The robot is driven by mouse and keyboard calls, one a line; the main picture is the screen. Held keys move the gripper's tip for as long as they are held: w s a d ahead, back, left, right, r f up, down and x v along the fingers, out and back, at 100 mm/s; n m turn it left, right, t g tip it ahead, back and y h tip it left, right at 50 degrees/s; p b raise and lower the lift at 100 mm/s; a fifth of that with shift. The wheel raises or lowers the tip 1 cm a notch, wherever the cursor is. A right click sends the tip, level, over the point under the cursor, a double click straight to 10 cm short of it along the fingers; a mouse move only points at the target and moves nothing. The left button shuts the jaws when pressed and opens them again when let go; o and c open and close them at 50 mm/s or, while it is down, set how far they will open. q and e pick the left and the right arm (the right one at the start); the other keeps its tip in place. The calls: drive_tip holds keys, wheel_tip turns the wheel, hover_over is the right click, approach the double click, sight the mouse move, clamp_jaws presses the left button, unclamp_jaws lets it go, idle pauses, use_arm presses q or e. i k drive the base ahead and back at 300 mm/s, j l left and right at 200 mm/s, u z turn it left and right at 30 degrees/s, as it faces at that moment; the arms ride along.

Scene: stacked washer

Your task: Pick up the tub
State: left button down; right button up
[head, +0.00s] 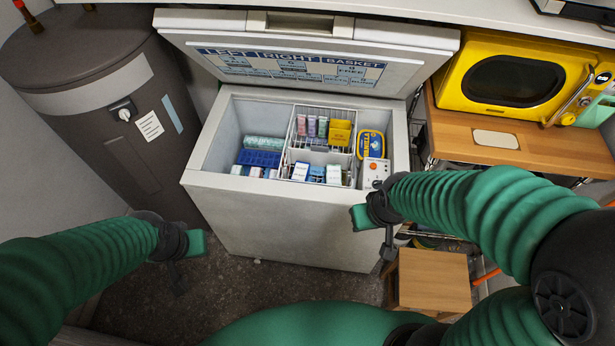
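A tub with a yellow rim and a blue and white label (370,143) sits at the right end inside the open chest freezer (280,222), beside the wire basket. My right gripper (375,228) hangs in front of the freezer's front right edge, nearer to me than the tub and apart from it. My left gripper (184,258) hangs low, left of the freezer's front and well away from the tub. Nothing shows in either gripper. Their finger gaps are too small and dark to read.
The freezer lid (300,65) stands raised. A wire basket (322,150) holds several cartons, with blue trays (258,158) to its left. A white control box (375,171) is just in front of the tub. A yellow microwave (515,83) stands right; a grey tank (100,100) stands left.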

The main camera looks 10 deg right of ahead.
sight(301, 171)
drive_tip(key=i+l+u, duration=0.15)
drive_tip(key=u, duration=0.2)
drive_tip(key=i+l+u, duration=0.15)
drive_tip(key=u, duration=0.2)
drive_tip(key=l+u, duration=0.35)
drive_tip(key=i, duration=0.05)
